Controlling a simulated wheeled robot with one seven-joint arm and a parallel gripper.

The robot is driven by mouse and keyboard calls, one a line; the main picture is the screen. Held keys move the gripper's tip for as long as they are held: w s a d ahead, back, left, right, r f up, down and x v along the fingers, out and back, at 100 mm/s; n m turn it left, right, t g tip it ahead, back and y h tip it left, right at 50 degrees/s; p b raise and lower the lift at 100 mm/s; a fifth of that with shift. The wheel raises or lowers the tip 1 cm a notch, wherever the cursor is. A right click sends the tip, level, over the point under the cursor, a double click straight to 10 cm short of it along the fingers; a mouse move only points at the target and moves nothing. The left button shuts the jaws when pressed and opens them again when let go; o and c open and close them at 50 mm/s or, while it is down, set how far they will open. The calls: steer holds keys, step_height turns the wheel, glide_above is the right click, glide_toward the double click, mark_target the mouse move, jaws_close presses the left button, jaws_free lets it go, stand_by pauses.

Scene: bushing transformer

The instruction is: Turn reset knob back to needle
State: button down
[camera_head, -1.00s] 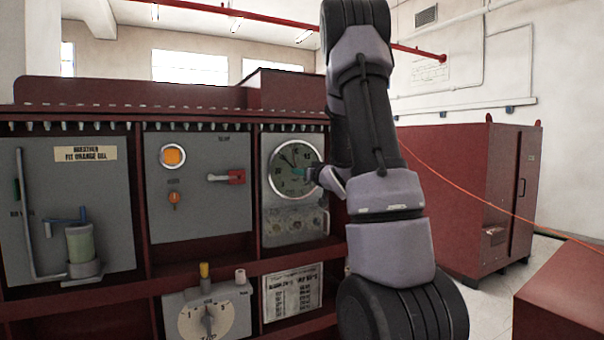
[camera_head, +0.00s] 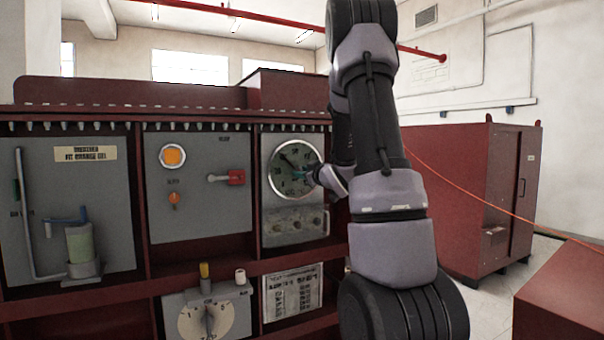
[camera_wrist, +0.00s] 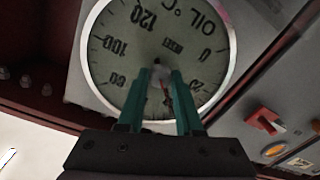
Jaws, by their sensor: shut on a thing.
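The round oil temperature gauge (camera_head: 296,160) sits at the upper right of the red cabinet, with a pale ring around a dark green dial. In the wrist view the dial (camera_wrist: 120,70) reads "OIL °C" and appears rotated. My gripper (camera_wrist: 160,75) reaches the dial's centre with its two teal fingers. The fingers are shut on the small reset knob (camera_wrist: 157,66) at the centre, which they mostly hide. A red needle (camera_wrist: 168,97) shows between the fingers. In the head view my gripper (camera_head: 308,174) is at the dial's right side and its tips are small.
Left of the gauge is a panel with an orange lamp (camera_head: 172,156) and a red handle (camera_head: 236,177). A selector dial (camera_head: 206,318) and a label plate (camera_head: 293,292) are below. Another red cabinet (camera_head: 462,200) stands at right.

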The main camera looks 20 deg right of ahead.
steer(key=shift+n, duration=0.4)
steer(key=c, duration=0.6)
jaws_free()
steer(key=shift+o, duration=0.2)
steer(key=s, duration=1)
steer(key=shift+s+d, duration=0.35)
steer(key=shift+s, duration=0.05)
steer(key=shift+r, duration=0.15)
